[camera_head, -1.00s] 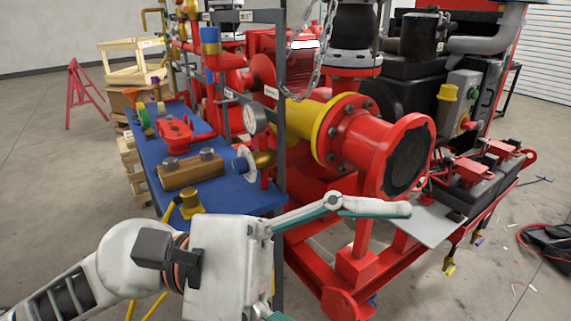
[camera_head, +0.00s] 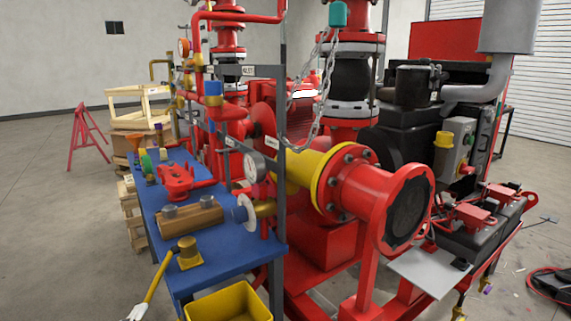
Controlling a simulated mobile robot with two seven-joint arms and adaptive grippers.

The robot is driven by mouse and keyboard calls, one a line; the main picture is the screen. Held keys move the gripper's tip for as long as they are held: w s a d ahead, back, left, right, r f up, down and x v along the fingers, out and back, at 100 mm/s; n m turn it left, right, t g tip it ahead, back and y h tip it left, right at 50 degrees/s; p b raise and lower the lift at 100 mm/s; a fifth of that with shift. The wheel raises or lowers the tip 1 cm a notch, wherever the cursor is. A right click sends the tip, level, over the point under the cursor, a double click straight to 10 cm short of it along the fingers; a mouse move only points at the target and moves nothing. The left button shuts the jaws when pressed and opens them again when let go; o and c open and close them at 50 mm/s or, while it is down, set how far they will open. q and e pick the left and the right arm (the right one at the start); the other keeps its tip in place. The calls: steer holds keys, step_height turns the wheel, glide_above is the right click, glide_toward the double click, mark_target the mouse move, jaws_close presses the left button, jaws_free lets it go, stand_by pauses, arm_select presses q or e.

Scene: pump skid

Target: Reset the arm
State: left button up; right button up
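Neither of my grippers nor any part of my arms shows in the head view, so their state is hidden. In front of me stands the red pump skid, with a large red pipe flange (camera_head: 408,207) whose opening is dark. A yellow flange ring (camera_head: 323,178) sits behind it on the pipe.
A blue bench (camera_head: 222,257) at left carries a wooden block (camera_head: 190,222), a red fitting (camera_head: 177,181) and a brass fitting (camera_head: 188,253). A yellow bin (camera_head: 229,303) stands at the bottom. A chain (camera_head: 318,98) hangs centrally. Open floor (camera_head: 55,230) lies left.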

arm_select(q)
steer(key=s+a+f+n+g+y, duration=0.1)
steer(key=s+a+f+n+g, duration=0.3)
steer(key=s+f, duration=0.6)
steer(key=s+a+f+n+g+y, duration=0.2)
steer(key=s+a+f+g, duration=0.4)
steer(key=s+f, duration=0.4)
steer(key=w+d+f+n+t+h+p, duration=0.1)
steer(key=d+t+h+p, duration=0.1)
steer(key=d, duration=0.6)
steer(key=w+d+f+n+t+h+p, duration=0.2)
steer(key=d+t+h+p, duration=0.1)
steer(key=d, duration=0.5)
steer(key=shift+w+d+f+h+p, duration=0.25)
steer(key=shift+h+p, duration=0.35)
steer(key=shift+h, duration=0.6)
arm_select(e)
steer(key=r, duration=0.1)
steer(key=a+r, duration=0.1)
steer(key=r, duration=0.2)
steer(key=shift+s+a, duration=0.2)
steer(key=shift+s, duration=0.2)
arm_select(q)
steer(key=shift+a, duration=0.1)
steer(key=shift+w, duration=0.1)
arm_select(e)
steer(key=shift+w+r+m, duration=0.25)
steer(key=shift+r+m, duration=0.05)
steer(key=shift+r, duration=0.05)
